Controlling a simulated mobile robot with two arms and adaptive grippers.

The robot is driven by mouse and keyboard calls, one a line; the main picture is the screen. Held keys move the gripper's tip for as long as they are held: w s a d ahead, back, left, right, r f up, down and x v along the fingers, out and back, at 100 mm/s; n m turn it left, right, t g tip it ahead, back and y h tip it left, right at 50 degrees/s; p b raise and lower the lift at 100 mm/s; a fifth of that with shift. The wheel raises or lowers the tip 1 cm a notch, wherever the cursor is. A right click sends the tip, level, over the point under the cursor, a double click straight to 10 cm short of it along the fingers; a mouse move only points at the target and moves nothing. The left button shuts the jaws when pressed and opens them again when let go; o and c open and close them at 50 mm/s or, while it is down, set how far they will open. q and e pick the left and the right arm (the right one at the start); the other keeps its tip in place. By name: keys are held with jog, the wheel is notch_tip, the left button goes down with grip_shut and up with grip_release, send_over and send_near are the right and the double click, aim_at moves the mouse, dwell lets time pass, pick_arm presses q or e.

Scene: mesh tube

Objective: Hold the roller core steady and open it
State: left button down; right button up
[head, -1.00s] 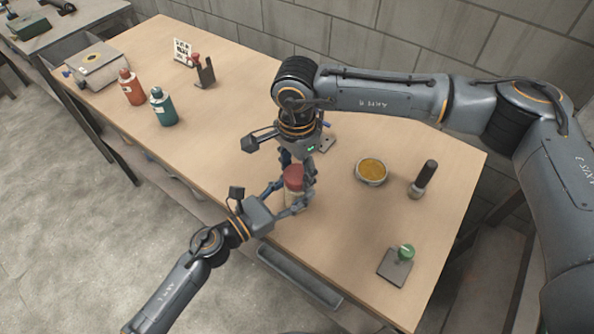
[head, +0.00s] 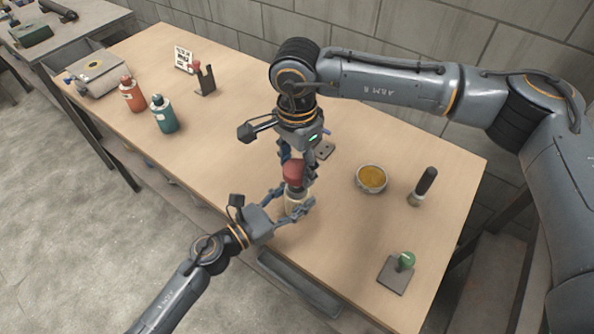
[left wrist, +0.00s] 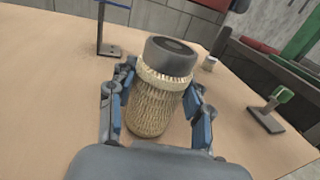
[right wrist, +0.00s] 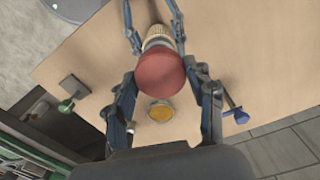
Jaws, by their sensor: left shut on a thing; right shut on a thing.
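The roller core, a woven tan mesh tube (left wrist: 158,108), stands upright between the fingers of my left gripper (left wrist: 160,100). Its upper end is a dark grey cylinder with a darker round centre. In the head view the tube (head: 293,207) stands on the table's near side, with my left gripper (head: 290,210) shut around it. My right gripper (head: 292,165) is shut on the red cap (head: 293,174) above the tube. The cap (right wrist: 160,76) shows face-on in the right wrist view and does not show in the left wrist view. It looks lifted off the tube.
A bowl of yellow stuff (head: 371,178), a dark-handled tool (head: 423,187) and a green-knobbed stand (head: 398,270) are on the right. Red (head: 132,94) and teal (head: 164,114) bottles, a grey box (head: 98,74) and a dark stand (head: 206,80) are at the left.

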pick_arm(q)
jog(key=c, duration=0.5)
grip_release()
